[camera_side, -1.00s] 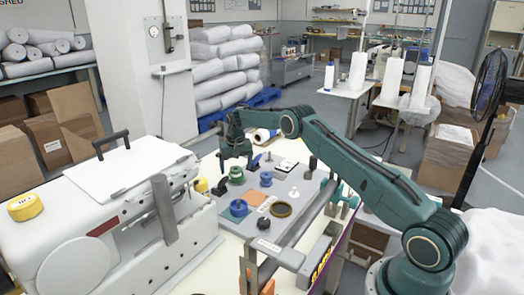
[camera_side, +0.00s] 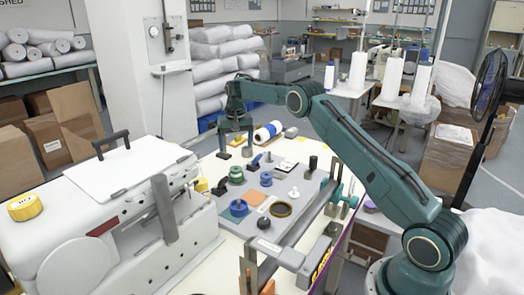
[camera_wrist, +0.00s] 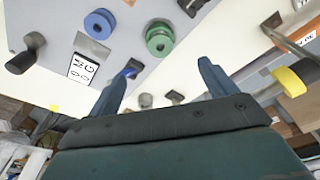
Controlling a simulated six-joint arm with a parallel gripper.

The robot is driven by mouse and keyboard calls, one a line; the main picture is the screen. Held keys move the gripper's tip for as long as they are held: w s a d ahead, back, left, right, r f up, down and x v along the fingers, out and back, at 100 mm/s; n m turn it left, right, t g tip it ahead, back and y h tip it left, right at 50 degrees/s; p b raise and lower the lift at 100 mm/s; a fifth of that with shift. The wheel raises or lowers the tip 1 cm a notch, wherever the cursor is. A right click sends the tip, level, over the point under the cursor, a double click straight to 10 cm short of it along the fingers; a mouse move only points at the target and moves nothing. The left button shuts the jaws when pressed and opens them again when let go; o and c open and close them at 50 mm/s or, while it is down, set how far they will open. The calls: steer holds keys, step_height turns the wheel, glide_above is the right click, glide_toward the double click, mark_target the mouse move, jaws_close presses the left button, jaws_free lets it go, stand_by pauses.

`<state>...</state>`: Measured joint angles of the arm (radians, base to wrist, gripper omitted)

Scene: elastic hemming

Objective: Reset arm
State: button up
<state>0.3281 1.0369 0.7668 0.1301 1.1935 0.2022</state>
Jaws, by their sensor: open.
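My gripper (camera_side: 235,154) is open and empty. It hangs over the far end of the work table, behind the grey board (camera_side: 225,218) in the side view. In the wrist view its two fingers (camera_wrist: 162,78) stand wide apart with nothing between them. A green spool (camera_side: 236,174) and a blue spool (camera_side: 266,178) stand on the board, apart from my gripper. In the wrist view the green spool (camera_wrist: 160,40) and blue spool (camera_wrist: 99,24) lie beyond the fingertips. A white card (camera_wrist: 82,69) with dark marks lies beside them.
A white machine (camera_side: 110,215) stands left of the board. Another blue spool (camera_side: 239,208), an orange square (camera_side: 255,198), a dark ring (camera_side: 281,209) and a black peg (camera_side: 312,163) sit on the board. A blue-and-white roll (camera_side: 267,132) lies at the table's far end.

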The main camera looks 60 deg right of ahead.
steer(key=s+a+r+n+t, duration=0.1)
steer(key=s+a+r+n, duration=0.1)
steer(key=s+a+r, duration=0.75)
steer(key=s+a+r+n+t, duration=0.15)
steer(key=s+a+r, duration=0.45)
steer(key=r, duration=0.6)
steer(key=s+a+f+n, duration=0.1)
steer(key=s+a, duration=0.1)
steer(key=s, duration=0.7)
steer(key=s+a+f+n+t, duration=0.1)
steer(key=s+a+f, duration=0.1)
steer(key=s, duration=0.8)
steer(key=s+a+f+n+y, duration=0.1)
steer(key=s+a+f+n, duration=0.1)
steer(key=s, duration=0.8)
steer(key=shift+s+a+t, duration=0.25)
steer(key=shift+a+t, duration=0.1)
steer(key=shift+a, duration=0.5)
